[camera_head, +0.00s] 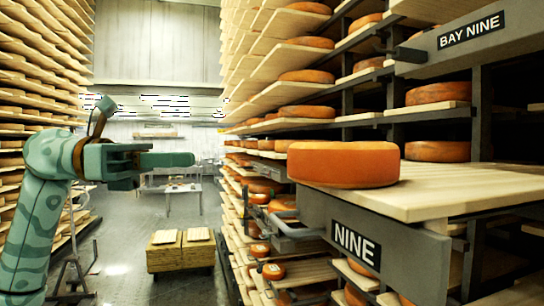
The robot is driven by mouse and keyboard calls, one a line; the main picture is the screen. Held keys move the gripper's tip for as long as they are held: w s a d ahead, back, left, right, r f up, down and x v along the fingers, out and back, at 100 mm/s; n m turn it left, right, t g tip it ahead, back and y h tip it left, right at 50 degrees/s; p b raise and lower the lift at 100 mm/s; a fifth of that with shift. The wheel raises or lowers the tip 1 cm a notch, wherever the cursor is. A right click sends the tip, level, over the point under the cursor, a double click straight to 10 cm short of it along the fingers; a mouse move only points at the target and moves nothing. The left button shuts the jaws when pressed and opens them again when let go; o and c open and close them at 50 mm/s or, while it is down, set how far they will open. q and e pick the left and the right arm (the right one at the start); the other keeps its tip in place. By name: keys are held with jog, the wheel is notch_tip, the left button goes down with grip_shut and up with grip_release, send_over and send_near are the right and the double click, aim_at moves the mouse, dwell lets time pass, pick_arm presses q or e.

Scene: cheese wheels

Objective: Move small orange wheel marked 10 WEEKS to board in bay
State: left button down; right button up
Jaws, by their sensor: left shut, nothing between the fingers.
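My left gripper (188,160) is shut and empty, held out over the aisle and pointing right. It is apart from the shelves and from every wheel. A small orange wheel (273,271) with a pale label lies on a low board at the lower middle. Another small labelled wheel (260,249) lies just behind it. The labels are too small to read, so I cannot tell which one says 10 WEEKS. A large orange wheel (343,165) sits on a board (465,188) above the NINE plate (356,246). My right gripper is not in view.
The BAY NINE sign (471,29) hangs at upper right. Shelves of wheels line both sides. A grey curved handle (292,228) sticks out left of the NINE plate. A low wooden crate (180,254) and a far table (168,188) stand in the aisle. The floor (125,245) is partly clear.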

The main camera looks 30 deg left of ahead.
pick_arm(q)
jog(key=p+x, duration=0.6)
jog(key=x, duration=0.7)
jog(key=shift+d, duration=0.25)
jog(key=shift+r, duration=0.15)
jog(key=shift+x, duration=1.1)
